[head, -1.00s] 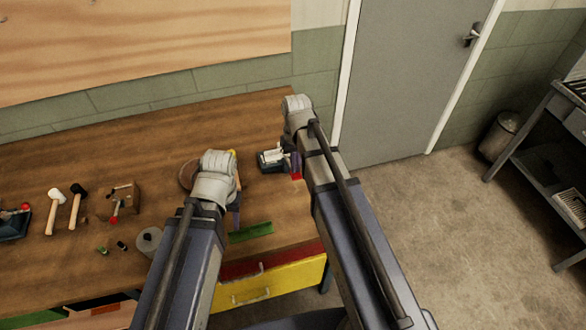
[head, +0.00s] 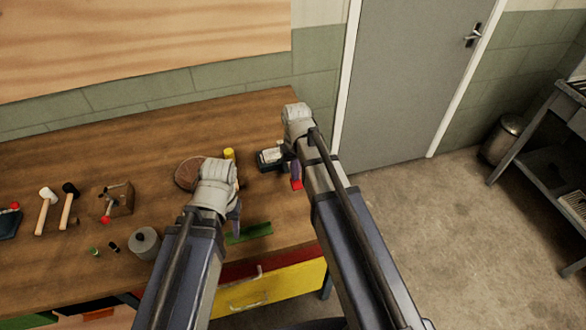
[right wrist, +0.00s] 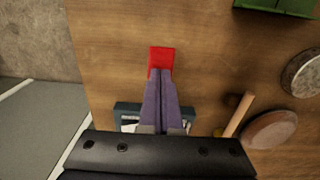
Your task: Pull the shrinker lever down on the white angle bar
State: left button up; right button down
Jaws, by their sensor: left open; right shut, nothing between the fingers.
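The shrinker (head: 268,160) is a dark teal device with pale parts on top, at the back right of the bench. Its red lever end (head: 297,184) shows beside my right arm. My right gripper (right wrist: 161,78) is shut and empty; its purple fingers lie over the red lever end (right wrist: 161,58) in the right wrist view, and I cannot tell whether they touch. The shrinker body (right wrist: 127,109) is partly hidden behind them. I cannot clearly make out the white angle bar. My left gripper (head: 237,214) is open, above the bench near the green channel piece (head: 248,233).
A brown round pad (head: 188,173) and a yellow-topped item (head: 229,154) stand left of the shrinker. A grey roll (head: 144,242), a wooden block with tools (head: 117,200) and two mallets (head: 58,205) are further left. The bench ends just right of the shrinker.

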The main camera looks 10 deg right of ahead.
pick_arm(q)
jog(key=shift+f+b, duration=0.6)
jog(key=shift+f, duration=0.2)
pick_arm(e)
jog(key=shift+f, duration=0.8)
pick_arm(q)
notch_tip(320, 180, up, 12)
jog(key=p, duration=1.1)
jog(key=shift+f, duration=0.25)
pick_arm(e)
notch_tip(320, 180, up, 11)
jog(key=shift+r, duration=0.2)
pick_arm(q)
notch_tip(320, 180, down, 4)
jog(key=b, duration=0.4)
jog(key=shift+f, duration=0.25)
pick_arm(e)
notch_tip(320, 180, down, 4)
jog(key=shift+f, duration=0.25)
pick_arm(q)
jog(key=shift+f, duration=0.15)
pick_arm(e)
jog(key=shift+f, duration=0.1)
dwell(0.3)
